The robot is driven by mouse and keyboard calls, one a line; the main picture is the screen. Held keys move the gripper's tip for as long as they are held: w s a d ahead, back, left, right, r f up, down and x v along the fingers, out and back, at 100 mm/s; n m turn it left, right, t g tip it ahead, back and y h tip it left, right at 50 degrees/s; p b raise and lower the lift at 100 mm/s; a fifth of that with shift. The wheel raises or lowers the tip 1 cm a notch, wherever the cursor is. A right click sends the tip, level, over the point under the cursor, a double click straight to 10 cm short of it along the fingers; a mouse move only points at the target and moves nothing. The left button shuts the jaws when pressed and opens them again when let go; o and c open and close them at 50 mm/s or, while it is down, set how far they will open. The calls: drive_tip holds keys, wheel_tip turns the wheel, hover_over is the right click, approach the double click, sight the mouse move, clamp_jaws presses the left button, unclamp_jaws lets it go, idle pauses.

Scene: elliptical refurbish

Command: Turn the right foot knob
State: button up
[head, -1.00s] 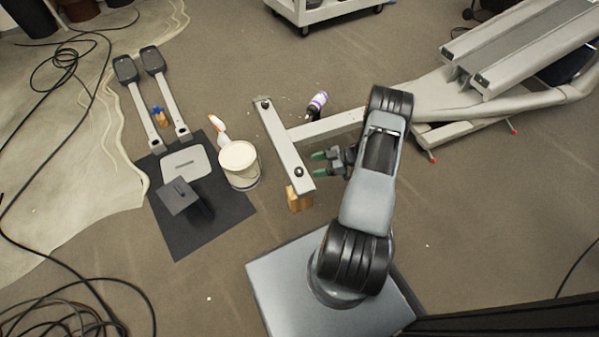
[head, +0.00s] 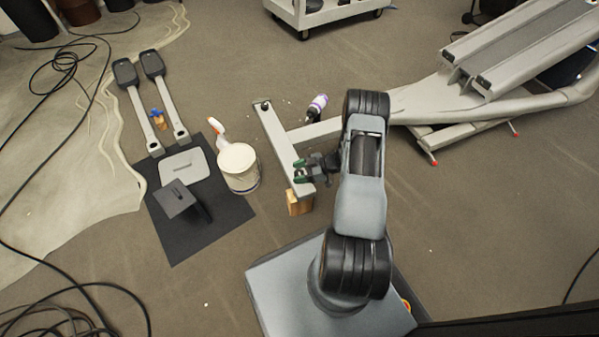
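The grey foot bar (head: 281,135) of the elliptical frame lies across the floor in the middle of the head view. A small dark knob (head: 265,104) shows on its far end. My gripper (head: 301,171) is at the bar's near end, with its green fingertips apart, one on each side of the spot of the near knob. That knob is mostly hidden between the fingers. I cannot tell whether the fingers touch it.
A wooden block (head: 299,204) supports the bar's near end. The elliptical's rails (head: 520,45) extend at the right.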

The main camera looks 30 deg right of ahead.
drive_tip(key=c, duration=0.8)
drive_tip(key=shift+r+m+h+p, duration=0.1)
drive_tip(key=shift+m+h+p, duration=0.2)
drive_tip(key=m+t+h+p, duration=0.1)
drive_tip(key=m+t+p, duration=0.1)
drive_tip(key=t, duration=0.1)
drive_tip(key=shift+m+h, duration=0.4)
drive_tip(key=m+t+h, duration=0.2)
drive_tip(key=m+h, duration=0.1)
drive_tip(key=m+t+h+p, duration=0.1)
drive_tip(key=m+t+h, duration=0.1)
drive_tip(key=m+h, duration=0.1)
drive_tip(key=shift+a, duration=0.1)
drive_tip(key=m+h, duration=0.5)
drive_tip(key=h, duration=0.1)
drive_tip(key=shift+m+t, duration=0.3)
drive_tip(key=shift+m+g+h, duration=1)
drive_tip(key=shift+m+h, duration=1.3)
drive_tip(key=shift+h, duration=0.4)
drive_tip(key=shift+w, duration=0.1)
